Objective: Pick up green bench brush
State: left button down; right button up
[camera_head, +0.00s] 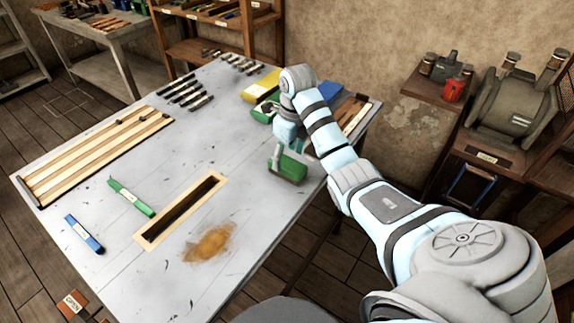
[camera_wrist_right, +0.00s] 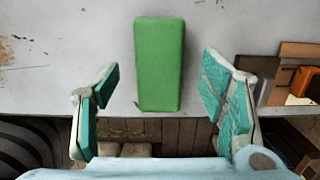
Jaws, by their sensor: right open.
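The green bench brush (camera_head: 287,170) is a green block near the right edge of the grey worktable (camera_head: 150,280). In the right wrist view the brush (camera_wrist_right: 159,65) stands upright in the picture, between the two finger lines, with a gap on each side. My right gripper (camera_head: 291,150) is open and empty, just above the brush in the head view. Its teal-padded fingers (camera_wrist_right: 158,85) show left and right of the brush. I cannot tell whether the fingertips are level with it. Its underside is hidden. My left gripper is out of view.
Wooden slats (camera_head: 100,150), a green labelled tool (camera_head: 130,196), a blue tool (camera_head: 84,233) and a wood-framed slot (camera_head: 180,211) lie left on the table. A yellow item (camera_head: 262,86) and a blue item lie behind my right gripper. The front is mostly clear.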

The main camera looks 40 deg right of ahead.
aim_at(289, 163)
jog(key=f, duration=0.1)
jog(key=f+b, duration=0.2)
jog(key=shift+s+f, duration=0.25)
jog(key=shift+s, duration=0.05)
jog(key=shift+w+f+p, duration=0.15)
jog(key=shift+f+p, duration=0.15)
jog(key=shift+f, duration=0.1)
jog(key=c, duration=1.3)
